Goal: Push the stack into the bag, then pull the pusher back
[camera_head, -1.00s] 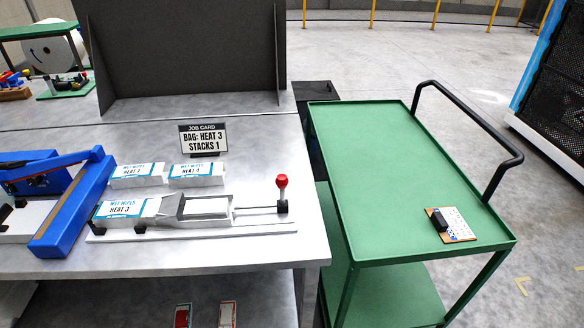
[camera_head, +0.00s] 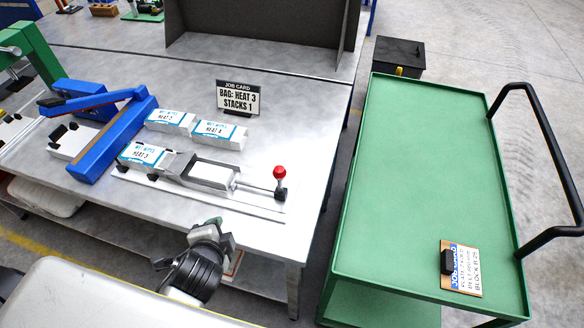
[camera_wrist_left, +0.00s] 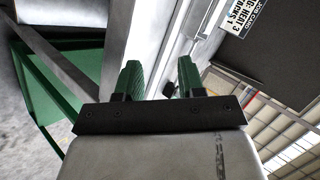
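In the head view, a white block that looks like the stack (camera_head: 211,171) lies in a grey metal trough (camera_head: 179,178). The HEAT 3 bag (camera_head: 143,156) sits at the trough's left end. The pusher's red knob (camera_head: 279,172) stands upright on a black block at the right end, with a thin rod running left to the trough. My left gripper (camera_head: 225,236) is low in front of the table edge, apart from the pusher. In the left wrist view, its green fingers (camera_wrist_left: 160,80) are spread with nothing clearly between them. My right gripper is not in view.
Two other white and blue packs, left (camera_head: 171,119) and right (camera_head: 218,133), lie behind the trough. The job card (camera_head: 238,98) reads BAG: HEAT 3, STACKS 1. A blue sealer-like machine (camera_head: 116,138) stands at left. A green cart (camera_head: 420,180) stands at right.

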